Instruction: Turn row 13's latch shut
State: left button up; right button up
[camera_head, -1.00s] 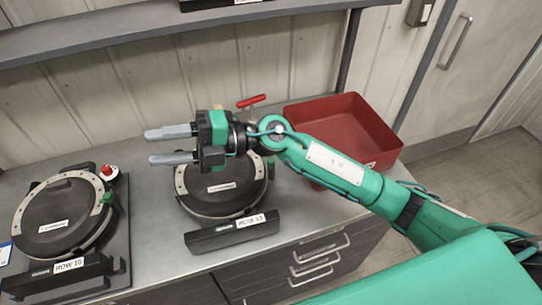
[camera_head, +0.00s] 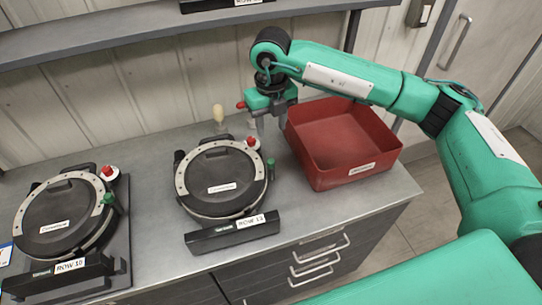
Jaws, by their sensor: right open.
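The row 13 seed meter (camera_head: 222,178) is a round dark disc with a pale arc-shaped rim, in the middle of the bench. Its front label (camera_head: 250,221) is blurred now. A red knob (camera_head: 251,142) and a green knob (camera_head: 271,164) sit at its right edge; I cannot tell which belongs to the latch, or the latch's position. My right gripper (camera_head: 269,124) points down, open and empty, behind the meter's right edge and beside the red bin. It appears apart from the knobs. My left gripper is not in view.
A red open bin (camera_head: 330,178) stands right of the meter. Another meter (camera_head: 62,216) is at the left. A cream knob (camera_head: 218,113) and a red handle end (camera_head: 240,105) show near the wall, the latter partly hidden by my gripper. A shelf (camera_head: 130,38) runs above.

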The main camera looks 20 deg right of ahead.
aim_at(271, 161)
notch_tip(271, 161, down, 12)
jog(key=p, duration=0.4)
jog(key=shift+p, duration=0.3)
jog(key=shift+f, duration=0.4)
jog(key=shift+c, duration=0.4)
